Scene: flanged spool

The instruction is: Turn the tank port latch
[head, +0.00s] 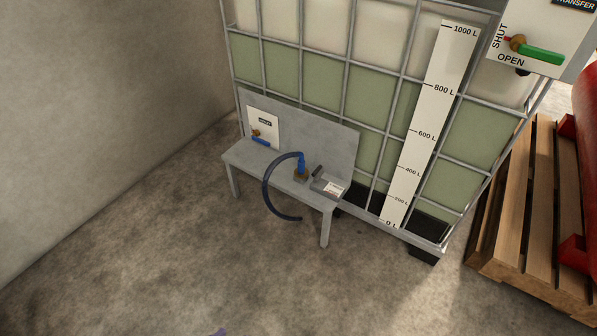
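A white panel (551,22) hangs at the top right, on the tank's corner. It carries a brass valve with a green handle (541,53) that points right and slightly down, with SHUT beside the pivot and OPEN below. On a grey bench, a small white plate (263,123) carries a brass fitting with a blue lever (261,141). A blue hose coupling (302,162) stands upright in a brass port (301,175) on the bench top. I cannot tell which part is the tank port latch. Neither gripper shows.
The caged tank (375,95) with a litre scale (430,125) stands behind the bench (250,163). A dark hose (266,187) loops down over the bench front. A grey box (328,186) sits beside the coupling. A wooden pallet (530,215) with red objects stands right. The front floor is clear.

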